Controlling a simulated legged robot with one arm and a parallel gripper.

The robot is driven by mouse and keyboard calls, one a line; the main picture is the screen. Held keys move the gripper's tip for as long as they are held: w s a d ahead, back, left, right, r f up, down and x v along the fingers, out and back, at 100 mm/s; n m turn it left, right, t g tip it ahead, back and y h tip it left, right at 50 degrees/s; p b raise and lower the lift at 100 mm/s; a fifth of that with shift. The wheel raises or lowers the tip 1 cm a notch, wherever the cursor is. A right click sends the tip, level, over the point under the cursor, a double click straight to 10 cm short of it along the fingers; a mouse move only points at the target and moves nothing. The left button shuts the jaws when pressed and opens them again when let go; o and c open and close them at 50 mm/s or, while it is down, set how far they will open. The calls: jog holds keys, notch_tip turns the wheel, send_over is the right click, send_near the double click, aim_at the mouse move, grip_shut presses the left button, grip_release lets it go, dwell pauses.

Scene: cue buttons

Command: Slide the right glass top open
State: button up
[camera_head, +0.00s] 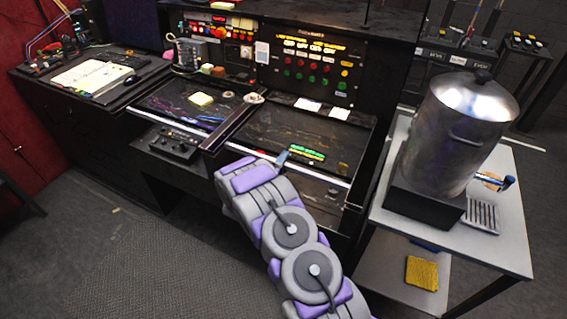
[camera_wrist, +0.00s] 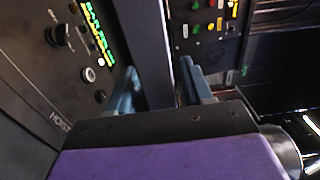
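The right glass top (camera_head: 345,140) is a dark, glossy panel over the right bay of the console, with a bright strip along its front edge. Whether it is shifted from its closed place is hard to tell. My gripper (camera_head: 283,157) is over the front left part of this bay, with one blue fingertip showing. In the wrist view my gripper (camera_wrist: 158,68) has its two blue fingers apart, with a dark bar (camera_wrist: 146,40) running between them. I cannot tell whether the fingers touch the bar. My arm hides part of the bay's front edge.
The left glass top (camera_head: 190,105) lies beside it, with a yellow pad on it. A button panel (camera_head: 310,68) stands behind. A metal pot (camera_head: 460,130) stands on a white cart (camera_head: 510,215) at right. The floor in front is clear.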

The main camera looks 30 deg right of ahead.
jog(key=shift+d, duration=0.3)
jog(key=c, duration=0.6)
jog(key=shift+f, duration=0.1)
grip_shut()
jog(key=shift+d, duration=0.1)
